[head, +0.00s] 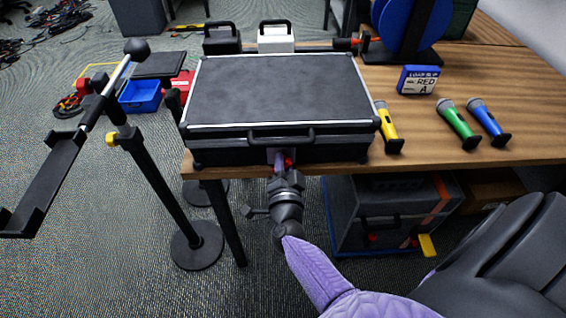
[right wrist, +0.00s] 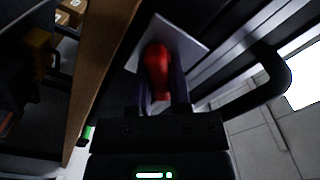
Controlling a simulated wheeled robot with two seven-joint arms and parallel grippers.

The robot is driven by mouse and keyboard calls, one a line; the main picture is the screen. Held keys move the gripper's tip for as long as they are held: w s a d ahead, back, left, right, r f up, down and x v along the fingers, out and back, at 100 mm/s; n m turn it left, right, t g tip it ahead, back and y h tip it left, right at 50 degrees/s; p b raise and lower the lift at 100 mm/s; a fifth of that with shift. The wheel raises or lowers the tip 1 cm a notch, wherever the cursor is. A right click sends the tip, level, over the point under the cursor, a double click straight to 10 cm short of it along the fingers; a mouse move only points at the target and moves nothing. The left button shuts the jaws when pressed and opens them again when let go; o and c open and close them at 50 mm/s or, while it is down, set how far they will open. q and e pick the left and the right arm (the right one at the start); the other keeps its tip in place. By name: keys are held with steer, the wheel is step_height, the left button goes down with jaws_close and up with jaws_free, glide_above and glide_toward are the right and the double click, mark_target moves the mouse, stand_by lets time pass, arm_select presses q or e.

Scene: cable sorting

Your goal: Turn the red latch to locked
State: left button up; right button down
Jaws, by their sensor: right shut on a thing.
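The red latch (head: 288,162) is on the front face of a closed black case (head: 280,90), just below the case's handle. In the head view only small bits of red show beside my fingers. In the right wrist view the red latch (right wrist: 157,70) is a rounded lever in front of a pale square plate (right wrist: 185,45). My right gripper (head: 281,163) is shut on the latch, with a finger on each side of it; the wrist view also shows the fingers (right wrist: 162,95). Any locked or unlocked marking cannot be made out. My left gripper is out of view.
The case lies at the front edge of the wooden table (head: 440,90). A black stand (head: 160,180) is on the left. A dark crate (head: 385,210) sits under the table.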

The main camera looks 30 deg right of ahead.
steer(key=m, duration=0.2)
steer(key=shift+f+m, duration=0.15)
steer(key=shift+m, duration=0.25)
steer(key=shift+m+b, duration=0.4)
steer(key=shift+m, duration=0.8)
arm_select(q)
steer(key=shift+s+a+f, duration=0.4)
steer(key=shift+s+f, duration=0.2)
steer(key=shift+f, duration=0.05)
arm_select(e)
steer(key=shift+f+m, duration=0.1)
steer(key=shift+m, duration=1.2)
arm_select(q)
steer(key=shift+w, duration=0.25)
arm_select(e)
steer(key=c, duration=0.6)
jaws_free()
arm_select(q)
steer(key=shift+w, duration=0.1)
arm_select(e)
steer(key=shift+o, duration=0.2)
